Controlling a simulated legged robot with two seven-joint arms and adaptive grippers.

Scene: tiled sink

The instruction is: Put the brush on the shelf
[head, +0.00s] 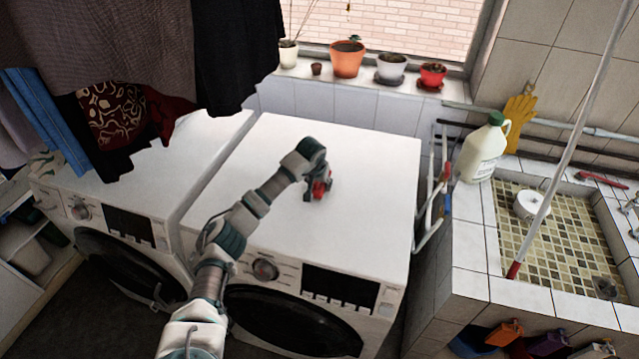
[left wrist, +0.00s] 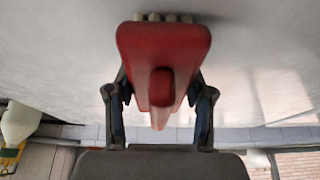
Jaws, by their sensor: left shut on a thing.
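The red brush (left wrist: 163,50) fills the middle of the left wrist view, with its pale bristles facing the white surface. My left gripper (left wrist: 160,100) has one finger on each side of the brush and is shut on it. In the head view my left gripper (head: 318,180) and the red brush (head: 326,187) are over the top of the right washing machine (head: 365,190). I cannot tell whether the bristles touch that top. A low shelf (head: 32,262) with containers shows at the left edge, and a tiled window ledge (head: 365,84) at the back. My right gripper is out of view.
Potted plants (head: 347,58) stand on the ledge. Dark clothes (head: 235,50) hang over the left machine (head: 165,170). A white jug (head: 482,150) and a leaning pole (head: 570,150) are by the tiled sink (head: 550,235). The right machine's top is otherwise clear.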

